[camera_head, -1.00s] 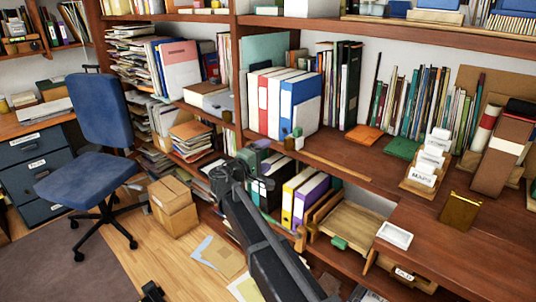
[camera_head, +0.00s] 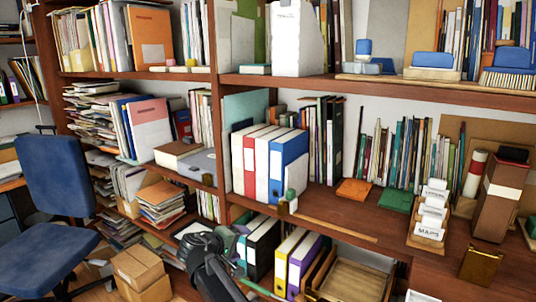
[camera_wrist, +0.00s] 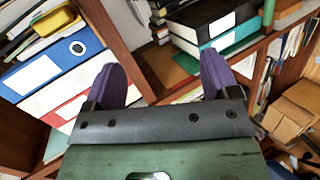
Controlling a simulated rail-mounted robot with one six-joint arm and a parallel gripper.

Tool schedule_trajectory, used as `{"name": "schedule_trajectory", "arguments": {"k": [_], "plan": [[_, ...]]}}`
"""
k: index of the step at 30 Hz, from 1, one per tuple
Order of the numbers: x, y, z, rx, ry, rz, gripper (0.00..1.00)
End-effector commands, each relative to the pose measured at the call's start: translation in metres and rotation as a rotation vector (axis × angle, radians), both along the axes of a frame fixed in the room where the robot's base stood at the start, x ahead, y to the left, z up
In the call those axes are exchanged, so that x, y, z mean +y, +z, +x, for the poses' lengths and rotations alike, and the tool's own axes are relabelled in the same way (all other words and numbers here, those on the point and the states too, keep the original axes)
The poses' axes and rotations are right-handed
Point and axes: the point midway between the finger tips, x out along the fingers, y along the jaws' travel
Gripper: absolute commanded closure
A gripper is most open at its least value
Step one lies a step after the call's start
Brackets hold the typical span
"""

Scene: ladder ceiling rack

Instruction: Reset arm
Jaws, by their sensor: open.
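My gripper (camera_wrist: 160,76) shows in the wrist view with its two purple fingers spread wide apart and nothing between them. In the head view my dark arm rises from the bottom edge, left of the lower shelf's binders, and its fingertips cannot be made out. The task names no object. In the wrist view a blue binder (camera_wrist: 44,62) lies beyond the left finger, and dark and teal binders (camera_wrist: 215,38) lie beyond the right finger. I cannot tell how far they are from the fingers.
A blue chair (camera_head: 55,180) stands left. Cardboard boxes (camera_head: 140,270) sit on the floor. A wooden tray (camera_head: 355,280) lies lower right.

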Motion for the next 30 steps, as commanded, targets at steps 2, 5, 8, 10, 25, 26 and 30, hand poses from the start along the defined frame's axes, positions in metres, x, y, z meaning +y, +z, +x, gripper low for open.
{"name": "schedule_trajectory", "arguments": {"k": [2, 5, 8, 10, 25, 26, 30], "plan": [[-0.026, -0.017, -0.021, 0.072, -0.052, 0.084, 0.19], [-0.058, -0.039, -0.049, 0.178, -0.13, 0.211, 0.19], [-0.095, -0.061, -0.085, 0.295, -0.225, 0.362, 0.19], [-0.121, -0.075, -0.115, 0.38, -0.298, 0.482, 0.19], [-0.261, -0.036, -0.23, 0.531, -0.679, 1.014, 0.19], [-0.261, -0.025, -0.23, 0.531, -0.678, 1.013, 0.19], [-0.26, 0.028, -0.23, 0.531, -0.678, 1.012, 0.19]]}}
